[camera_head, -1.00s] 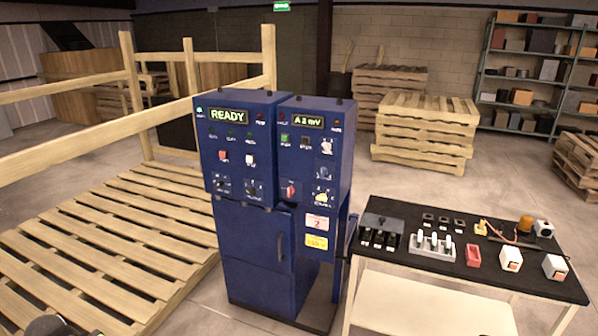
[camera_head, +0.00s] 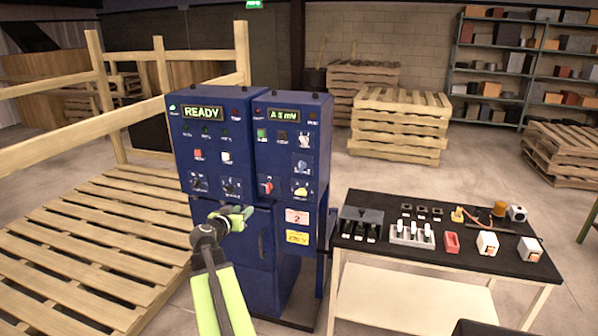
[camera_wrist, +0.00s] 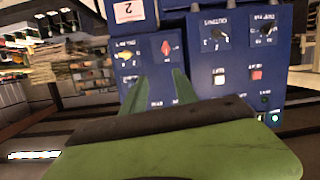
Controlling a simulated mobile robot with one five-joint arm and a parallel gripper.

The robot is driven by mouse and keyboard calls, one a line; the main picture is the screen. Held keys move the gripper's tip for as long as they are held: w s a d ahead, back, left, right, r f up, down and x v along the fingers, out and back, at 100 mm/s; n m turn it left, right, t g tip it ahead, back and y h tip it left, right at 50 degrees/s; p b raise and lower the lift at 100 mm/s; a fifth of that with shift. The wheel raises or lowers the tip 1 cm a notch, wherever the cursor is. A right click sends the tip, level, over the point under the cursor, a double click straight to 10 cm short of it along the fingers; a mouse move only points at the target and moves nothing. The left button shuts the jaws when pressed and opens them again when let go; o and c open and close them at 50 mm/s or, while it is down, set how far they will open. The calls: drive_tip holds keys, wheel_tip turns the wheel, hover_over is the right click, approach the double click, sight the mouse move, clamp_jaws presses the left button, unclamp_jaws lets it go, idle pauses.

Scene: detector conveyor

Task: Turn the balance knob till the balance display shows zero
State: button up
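The blue cabinet (camera_head: 262,236) carries two control boxes. The right box has a green display (camera_head: 290,115) reading what looks like "A", a digit I cannot make out surely, and "mV". Below are a pale knob (camera_head: 304,140), a dark knob (camera_head: 302,165), a yellow knob (camera_head: 301,189) and a red knob (camera_head: 265,187). Their labels are too small to read, so I cannot tell which is the balance knob. My gripper (camera_head: 236,217) is in front of the cabinet, below the boxes. The wrist view, upside down, shows its green fingers (camera_wrist: 160,88) apart and empty, with the yellow knob (camera_wrist: 125,55) and red knob (camera_wrist: 167,47) beyond.
The left box has a "READY" display (camera_head: 202,113) and two black knobs, one here (camera_head: 231,186). A black-topped table (camera_head: 450,262) with small parts stands right of the cabinet. A wooden platform (camera_head: 90,235) with railings lies left. Pallets (camera_head: 400,125) and shelves stand behind.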

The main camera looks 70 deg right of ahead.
sight(300, 167)
drive_tip(key=s+d+r+m+h, duration=0.1)
drive_tip(key=s+d+r+h, duration=0.15)
drive_tip(key=s+d, duration=0.3)
drive_tip(key=s+d+r+h, duration=0.1)
drive_tip(key=s+d+r, duration=0.2)
drive_tip(key=s+d, duration=0.25)
drive_tip(key=shift+y, duration=0.25)
drive_tip(key=d, duration=1.7)
drive_tip(key=shift+w+d, duration=0.1)
drive_tip(key=shift+w, duration=0.05)
clamp_jaws()
